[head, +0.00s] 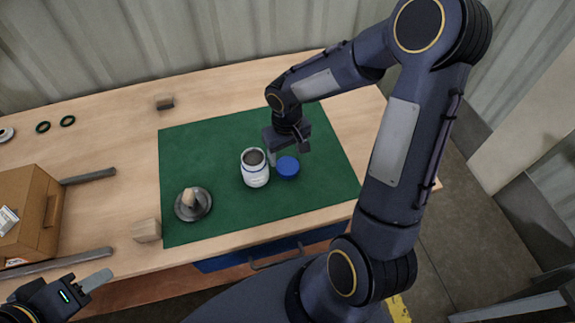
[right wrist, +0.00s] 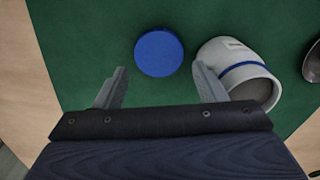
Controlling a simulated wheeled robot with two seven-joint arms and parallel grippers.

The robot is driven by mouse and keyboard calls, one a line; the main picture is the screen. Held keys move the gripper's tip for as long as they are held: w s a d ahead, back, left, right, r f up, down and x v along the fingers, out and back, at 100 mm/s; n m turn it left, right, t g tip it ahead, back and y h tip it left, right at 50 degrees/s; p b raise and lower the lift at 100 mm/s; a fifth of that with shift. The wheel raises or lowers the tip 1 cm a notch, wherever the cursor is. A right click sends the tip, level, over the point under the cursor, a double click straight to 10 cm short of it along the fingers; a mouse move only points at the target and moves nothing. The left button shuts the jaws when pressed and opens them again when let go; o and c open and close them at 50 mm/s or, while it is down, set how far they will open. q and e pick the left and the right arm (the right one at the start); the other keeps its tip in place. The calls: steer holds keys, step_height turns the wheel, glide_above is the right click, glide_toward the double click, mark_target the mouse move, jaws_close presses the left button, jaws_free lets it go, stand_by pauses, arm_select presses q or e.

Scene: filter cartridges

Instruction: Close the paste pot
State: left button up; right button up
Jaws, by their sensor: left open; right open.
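The paste pot (head: 255,168) is a white jar with a blue band, standing upright and open on the green mat (head: 225,140), with dark grey contents. It also shows in the right wrist view (right wrist: 232,62). Its blue lid (head: 287,167) lies flat on the mat just right of the pot; the right wrist view shows the lid (right wrist: 159,52) too. My right gripper (right wrist: 160,88) is open and empty, above the mat close to the lid and pot, with the lid ahead between its fingers' lines. My left gripper (head: 85,290) is open at the lower left, away from the mat.
A grey dish with a wooden-handled tool (head: 193,203) sits on the mat left of the pot. A wooden block (head: 146,230), a cardboard box (head: 25,215) and grey bars (head: 90,176) lie left of the mat. Two dark rings (head: 67,121) and a small block (head: 164,102) lie behind.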

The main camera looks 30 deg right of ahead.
mark_target(287, 165)
step_height(287, 165, down, 5)
steer(key=shift+w+f+p, duration=0.1)
steer(key=shift+w+p, duration=0.05)
steer(key=shift+p, duration=0.2)
steer(key=shift+d, duration=0.1)
stand_by(0.3)
steer(key=c, duration=0.6)
step_height(287, 165, up, 18)
steer(key=shift+r, duration=0.1)
stand_by(0.4)
